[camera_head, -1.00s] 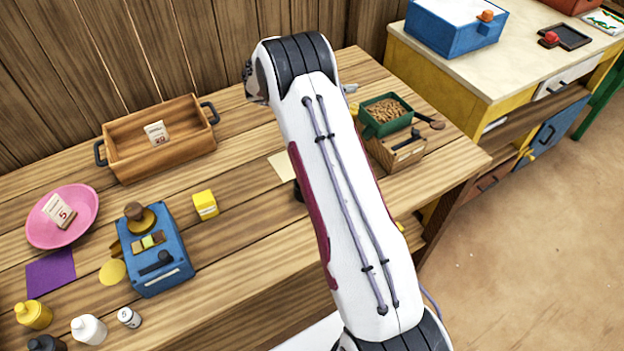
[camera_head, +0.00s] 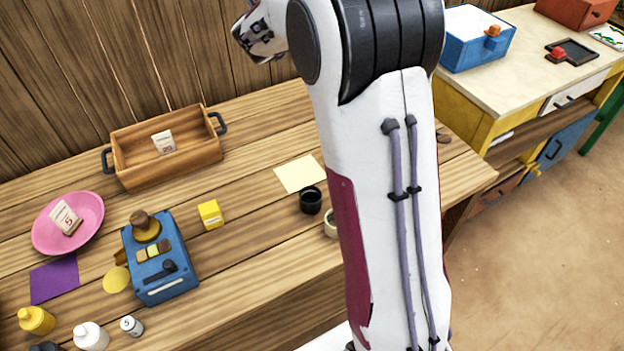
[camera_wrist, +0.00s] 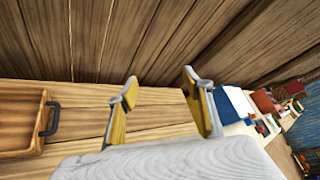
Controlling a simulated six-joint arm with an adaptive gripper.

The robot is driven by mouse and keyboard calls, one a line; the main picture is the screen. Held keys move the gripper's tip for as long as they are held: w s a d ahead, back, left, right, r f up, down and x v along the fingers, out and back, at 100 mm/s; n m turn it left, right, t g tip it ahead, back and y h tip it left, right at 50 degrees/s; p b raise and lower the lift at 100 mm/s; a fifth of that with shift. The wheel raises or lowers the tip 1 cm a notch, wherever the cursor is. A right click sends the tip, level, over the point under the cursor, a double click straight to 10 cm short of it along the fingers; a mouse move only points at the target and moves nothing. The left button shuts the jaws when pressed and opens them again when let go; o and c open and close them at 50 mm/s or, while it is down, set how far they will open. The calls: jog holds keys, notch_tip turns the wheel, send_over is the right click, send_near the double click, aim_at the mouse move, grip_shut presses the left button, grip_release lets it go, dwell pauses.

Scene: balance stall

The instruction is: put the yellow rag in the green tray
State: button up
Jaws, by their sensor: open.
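A flat pale-yellow square (camera_head: 300,174) lies on the wooden table right of centre; it may be the yellow rag, but I cannot tell cloth from paper. A flat yellow round piece (camera_head: 116,280) lies beside the blue device. No green tray shows now; my arm covers the spot where a green container with brown pellets stood in the earlier head view. My gripper (camera_wrist: 160,80) is open and empty in the wrist view, facing the plank wall above the table. In the head view its fingers are not visible.
A wooden crate (camera_head: 119,166), pink plate (camera_head: 85,208), purple square (camera_head: 54,281), blue device (camera_head: 168,286) and yellow box (camera_head: 210,214) stand on the left. A black cup (camera_head: 311,200) stands near the pale square. A blue box (camera_head: 470,50) sits on the right counter.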

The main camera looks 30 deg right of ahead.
jog(key=s+a+r+n+y, duration=0.3)
jog(key=s+a+n+y, duration=0.1)
jog(key=s+a+n, duration=0.5)
jog(key=s+a+r+n+y, duration=0.2)
jog(key=s+a+n+y, duration=0.2)
jog(key=s+a+n, duration=0.55)
jog(key=s+f+n+g, duration=0.2)
jog(key=s+n, duration=0.3)
jog(key=s, duration=0.5)
jog(key=s+f+n+g, duration=0.2)
jog(key=s+f+n, duration=0.2)
jog(key=s, duration=0.5)
jog(key=s+d+f+n+g+h, duration=0.1)
jog(key=s+f+n, duration=0.3)
jog(key=s, duration=0.6)
jog(key=shift+s+f+n+g, duration=0.3)
jog(key=shift+f+n+g, duration=0.1)
jog(key=shift+n+g, duration=0.5)
jog(key=shift+o, duration=0.5)
jog(key=shift+w+d, duration=0.1)
